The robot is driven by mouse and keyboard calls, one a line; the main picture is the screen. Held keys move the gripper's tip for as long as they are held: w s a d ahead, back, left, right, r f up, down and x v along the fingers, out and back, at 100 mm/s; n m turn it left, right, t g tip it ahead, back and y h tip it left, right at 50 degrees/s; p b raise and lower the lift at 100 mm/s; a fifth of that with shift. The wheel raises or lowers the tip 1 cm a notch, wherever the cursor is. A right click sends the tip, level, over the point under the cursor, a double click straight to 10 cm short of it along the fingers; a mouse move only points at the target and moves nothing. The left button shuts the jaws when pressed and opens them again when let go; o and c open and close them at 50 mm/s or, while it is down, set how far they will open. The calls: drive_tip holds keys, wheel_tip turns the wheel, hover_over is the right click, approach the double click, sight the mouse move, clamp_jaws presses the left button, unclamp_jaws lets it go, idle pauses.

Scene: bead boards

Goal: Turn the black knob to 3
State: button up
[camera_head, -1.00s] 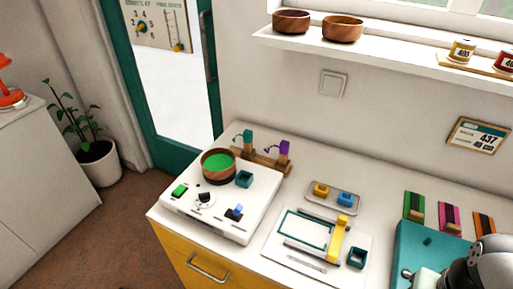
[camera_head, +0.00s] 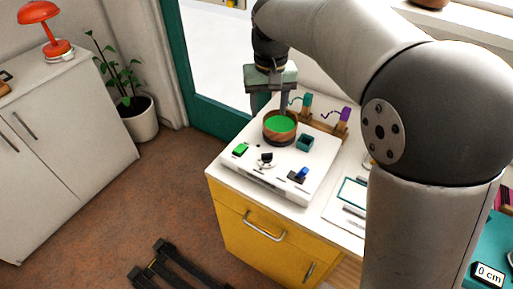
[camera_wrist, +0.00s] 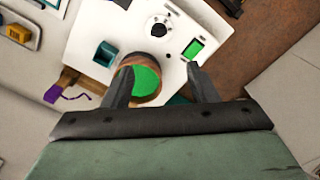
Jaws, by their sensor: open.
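In the wrist view the knob (camera_wrist: 158,29) is near the top centre, beyond the wooden bowl. The dial's marks are too small to read. My gripper (camera_head: 273,108) is above the back left of the board, near the bowl, pointing down. In the wrist view its two fingers (camera_wrist: 160,80) are spread apart with nothing held, and the knob lies ahead of them.
A wooden bowl with a green inside (camera_head: 280,128) stands behind the knob. A wooden rack with teal and purple pieces (camera_head: 344,116) stands behind.

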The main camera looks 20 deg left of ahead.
sight(267, 157)
wheel_tip(267, 157, down, 16)
drive_tip(key=shift+d+f, duration=0.1)
drive_tip(key=shift+d, duration=0.05)
idle(0.3)
drive_tip(key=c, duration=1)
